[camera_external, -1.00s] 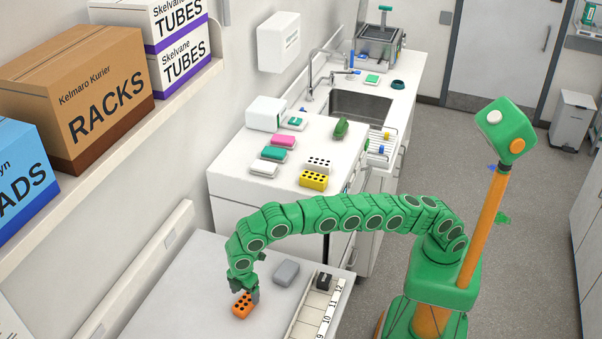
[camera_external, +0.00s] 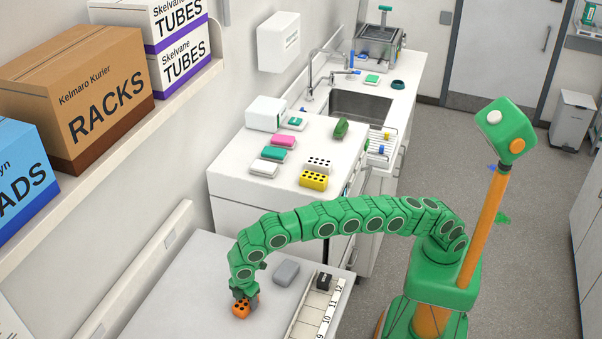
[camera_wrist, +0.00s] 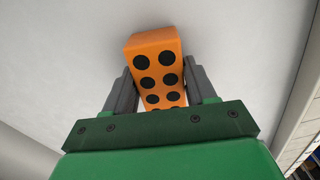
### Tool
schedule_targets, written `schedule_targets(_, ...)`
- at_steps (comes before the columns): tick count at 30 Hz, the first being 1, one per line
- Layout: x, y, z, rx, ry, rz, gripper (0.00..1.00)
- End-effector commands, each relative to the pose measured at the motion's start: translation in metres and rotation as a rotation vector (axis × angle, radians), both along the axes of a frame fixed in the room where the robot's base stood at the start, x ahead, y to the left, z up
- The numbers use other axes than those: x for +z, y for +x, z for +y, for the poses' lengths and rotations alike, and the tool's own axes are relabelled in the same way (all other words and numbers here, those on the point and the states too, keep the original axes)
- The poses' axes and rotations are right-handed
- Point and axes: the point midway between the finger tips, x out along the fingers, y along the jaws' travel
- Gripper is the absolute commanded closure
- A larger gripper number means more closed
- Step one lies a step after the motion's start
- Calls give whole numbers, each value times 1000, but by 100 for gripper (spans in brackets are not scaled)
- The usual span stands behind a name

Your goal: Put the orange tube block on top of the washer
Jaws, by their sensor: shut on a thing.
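The orange tube block (camera_external: 241,308) with black holes lies on the grey bench (camera_external: 190,290) at the bottom of the external view. My gripper (camera_external: 246,296) is down over it, with its fingers on either side. In the wrist view, the orange block (camera_wrist: 155,60) sits between the two grey fingers of my gripper (camera_wrist: 162,88), which is shut on it. The holes face the camera. I cannot tell whether the block still touches the bench. A white block-shaped unit (camera_external: 240,207) beyond the bench may be the washer; its top carries several things.
On that unit are a yellow block (camera_external: 313,181), a white block with dark holes, pink, green and white items, and a white box (camera_external: 266,114). A grey block (camera_external: 286,273) and a numbered rack (camera_external: 318,310) are right of my gripper. A shelf with boxes runs along the left wall.

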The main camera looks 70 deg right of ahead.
Motion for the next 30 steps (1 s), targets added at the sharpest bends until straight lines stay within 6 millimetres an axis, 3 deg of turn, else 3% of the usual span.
schedule_targets(1,0,0,0,0,0,0,73)
schedule_targets(4,0,0,0,0,0,0,85)
schedule_targets(13,4,0,0,-1,0,0,86)
schedule_targets(30,38,-5,-5,0,-1,1,86)
